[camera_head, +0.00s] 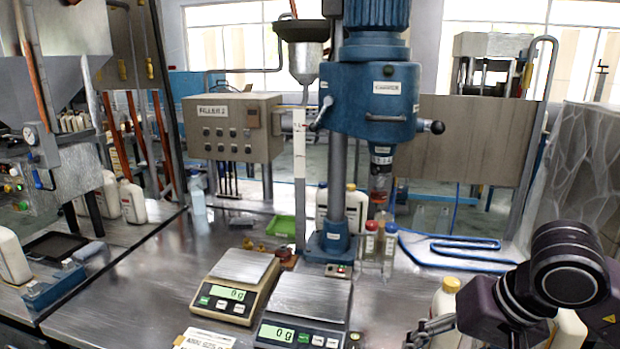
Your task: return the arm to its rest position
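My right arm (535,285) comes in at the lower right, its dark joints bent over the front right of the bench. The grey end of my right gripper (430,328) shows at the bottom edge, in front of a white bottle with a yellow cap (444,300). Its fingers are small and partly cut off, so I cannot tell whether they are open or touch the bottle. My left arm and gripper are not in view.
Two scales, one beige (238,285) and one dark (305,312), both reading 0 g, stand on the metal bench. Behind them are a blue drill-like machine (368,100), small capped bottles (380,245) and a green tray (281,227). Bare bench lies right of the dark scale.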

